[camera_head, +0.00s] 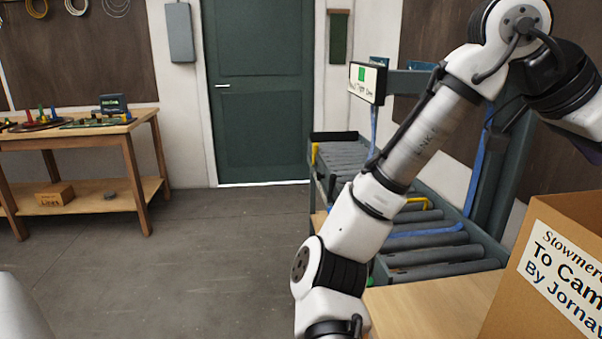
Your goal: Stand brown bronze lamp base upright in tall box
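A tall brown cardboard box (508,300) stands at the lower right, cut off by the right and bottom edges. Its front carries a white label with black print, and its inside is hidden from this angle. No brown bronze lamp base shows in the picture. My white and black arm rises from the bottom middle to the upper right, then bends down past the right edge above the box. My gripper is out of the picture, so its fingers and anything in them are hidden.
A light wooden table top (430,305) lies left of the box. Behind it is a roller conveyor (440,255) with a grey-green frame. A wooden workbench (80,130) holding tools stands at the far left. A green door (262,90) is at the back, and the floor between is clear.

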